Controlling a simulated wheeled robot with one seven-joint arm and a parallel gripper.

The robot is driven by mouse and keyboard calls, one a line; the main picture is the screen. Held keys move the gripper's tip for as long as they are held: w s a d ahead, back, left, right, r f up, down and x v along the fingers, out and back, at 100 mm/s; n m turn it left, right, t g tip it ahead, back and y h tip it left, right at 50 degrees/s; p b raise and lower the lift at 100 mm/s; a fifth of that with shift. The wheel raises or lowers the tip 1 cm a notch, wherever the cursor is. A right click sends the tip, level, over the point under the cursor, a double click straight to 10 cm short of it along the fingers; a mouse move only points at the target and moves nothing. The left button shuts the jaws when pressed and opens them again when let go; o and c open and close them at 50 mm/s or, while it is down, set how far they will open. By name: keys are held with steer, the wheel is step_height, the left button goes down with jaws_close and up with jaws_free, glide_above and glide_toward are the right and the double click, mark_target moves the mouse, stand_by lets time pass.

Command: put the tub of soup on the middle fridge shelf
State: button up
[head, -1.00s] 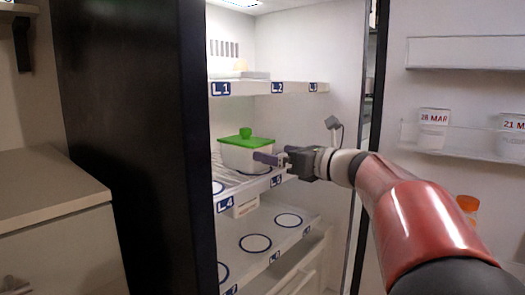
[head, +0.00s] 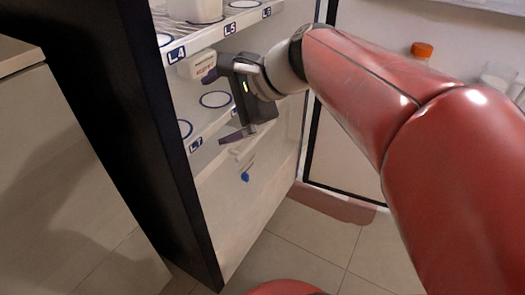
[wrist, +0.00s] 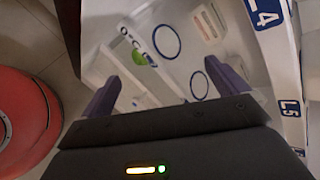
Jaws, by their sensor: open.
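A pale tub (head: 205,10) stands on the middle fridge shelf (head: 203,42), the one labelled L4 to L6. Only its lower part shows at the top edge of the head view, so its lid is out of frame. My gripper (head: 221,106) is open and empty, below that shelf and in front of the lower shelf, apart from the tub. In the wrist view its two purple fingers (wrist: 160,84) are spread, with nothing held between them. The tub is not visible there.
A white box with a small reddish label (head: 196,65) is under the middle shelf. The lower shelf (head: 212,122) has empty blue rings. The open fridge door, right, carries an orange-capped container (head: 421,51). A dark fridge side wall (head: 130,130) stands left.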

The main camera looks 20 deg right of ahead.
steer(key=s+d+f+n+g+h, duration=0.2)
steer(key=s+f+n+h, duration=0.5)
steer(key=s+f+n, duration=0.5)
steer(key=s+d+n, duration=0.1)
steer(key=n, duration=0.2)
steer(key=shift+s+n, duration=0.25)
steer(key=shift+n, duration=0.05)
steer(key=shift+f, duration=0.1)
